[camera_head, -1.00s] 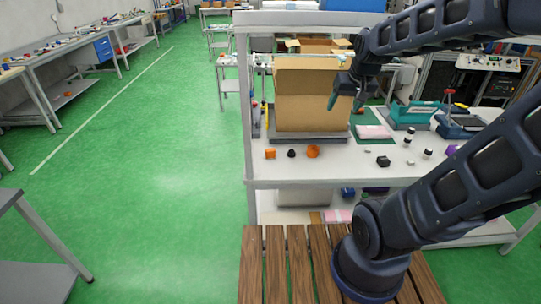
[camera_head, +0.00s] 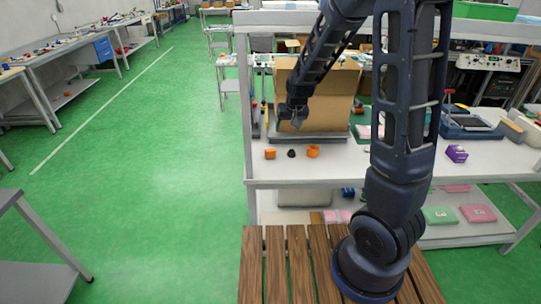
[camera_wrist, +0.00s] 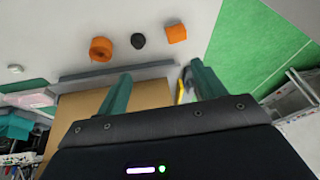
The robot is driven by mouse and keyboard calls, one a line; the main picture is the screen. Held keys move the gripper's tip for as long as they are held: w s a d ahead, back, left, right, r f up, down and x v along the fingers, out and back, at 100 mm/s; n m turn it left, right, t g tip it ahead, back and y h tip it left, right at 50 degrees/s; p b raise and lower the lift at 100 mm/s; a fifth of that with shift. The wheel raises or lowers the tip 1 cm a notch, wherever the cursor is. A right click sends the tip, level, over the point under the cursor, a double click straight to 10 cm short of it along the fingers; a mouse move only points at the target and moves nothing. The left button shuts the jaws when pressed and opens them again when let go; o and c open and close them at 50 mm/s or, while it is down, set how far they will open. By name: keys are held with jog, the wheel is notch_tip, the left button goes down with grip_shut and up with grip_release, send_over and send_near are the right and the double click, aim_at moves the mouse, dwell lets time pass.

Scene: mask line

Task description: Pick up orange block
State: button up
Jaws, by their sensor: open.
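The orange block (camera_head: 270,154) sits on the white table top near its left front corner. It also shows in the wrist view (camera_wrist: 176,33), near the table's edge over the green floor. My gripper (camera_head: 290,118) is in front of the cardboard box, above and behind the block in the head view. In the wrist view, its two teal fingers (camera_wrist: 161,80) stand apart with nothing between them. The block is beyond the fingertips and not touched.
A black piece (camera_head: 291,153) and an orange ring-like part (camera_head: 313,151) stand right of the block. The cardboard box (camera_head: 345,105) stands on a grey tray behind them. The table's left post (camera_head: 246,100) is close by. A purple piece (camera_head: 456,153) lies at the right.

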send_near(271, 150)
jog(key=s, duration=0.1)
jog(key=shift+n+h, duration=0.3)
jog(key=x, duration=0.5)
jog(key=shift+a+f, duration=0.2)
jog(key=shift+f, duration=0.05)
jog(key=shift+w+x, duration=0.2)
jog(key=shift+x, duration=1.25)
jog(key=shift+w+x, duration=0.15)
jog(key=shift+x, duration=1.3)
jog(key=shift+r, duration=0.15)
jog(key=c, duration=1)
